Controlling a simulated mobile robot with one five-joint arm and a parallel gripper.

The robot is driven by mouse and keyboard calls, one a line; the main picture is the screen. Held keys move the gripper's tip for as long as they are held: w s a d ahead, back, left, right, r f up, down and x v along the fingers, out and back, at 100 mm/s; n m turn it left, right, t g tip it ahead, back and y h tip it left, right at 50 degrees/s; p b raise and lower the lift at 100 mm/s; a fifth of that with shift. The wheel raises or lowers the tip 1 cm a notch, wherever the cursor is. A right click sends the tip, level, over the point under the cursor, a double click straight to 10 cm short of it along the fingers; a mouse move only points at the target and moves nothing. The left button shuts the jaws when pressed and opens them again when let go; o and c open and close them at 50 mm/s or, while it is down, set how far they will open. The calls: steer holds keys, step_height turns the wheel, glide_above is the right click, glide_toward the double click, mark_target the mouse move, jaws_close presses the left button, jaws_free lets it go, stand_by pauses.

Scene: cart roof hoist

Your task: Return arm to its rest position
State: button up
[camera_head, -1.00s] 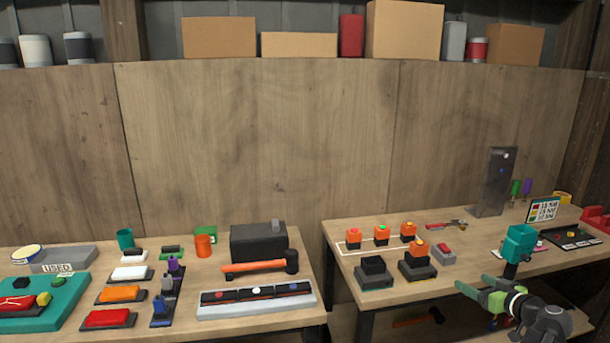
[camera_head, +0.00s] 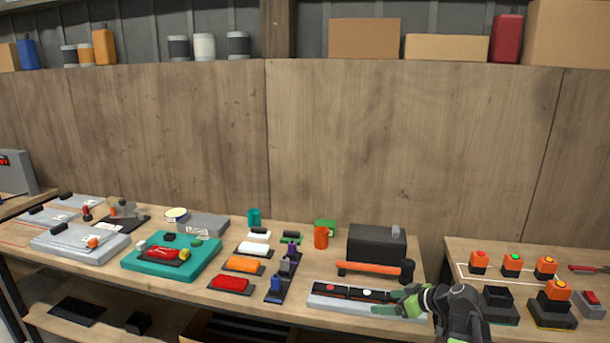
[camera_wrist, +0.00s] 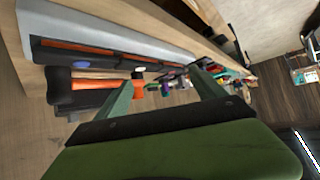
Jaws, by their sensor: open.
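My gripper (camera_head: 403,299) is green and shows at the lower right of the head view, in front of the right end of a light grey tray (camera_head: 345,307) on the bench. In the wrist view its two fingers (camera_wrist: 160,90) are spread apart with nothing held between them. Past the fingers, the wrist view shows the tray with dark inserts (camera_wrist: 110,50) and the orange-handled hammer (camera_wrist: 105,83). From the head view I cannot tell whether my gripper touches the tray.
A teal tray (camera_head: 135,262) and red, orange and white blocks lie on the bench. A black box (camera_head: 377,243) stands behind the hammer (camera_head: 370,268). A gap separates this bench from the right bench (camera_head: 462,250), which carries several orange-topped blocks.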

steer(key=s+a+f+g+h, duration=0.1)
steer(key=s+a+f+g, duration=0.15)
steer(key=a, duration=0.45)
steer(key=s+a+f+g+h, duration=0.1)
steer(key=s+a+f+g, duration=0.15)
steer(key=a, duration=0.55)
steer(key=s+a+f+g, duration=0.2)
steer(key=a+f, duration=0.1)
steer(key=a, duration=0.4)
steer(key=s+d+f+m+g+h, duration=0.1)
steer(key=s+d+f+m+h, duration=0.1)
steer(key=s+d+m+h, duration=0.2)
steer(key=s+d+m, duration=0.1)
steer(key=d+m, duration=0.2)
steer(key=shift+s+g+h, duration=0.3)
steer(key=shift+g, duration=0.1)
steer(key=shift+d, duration=0.1)
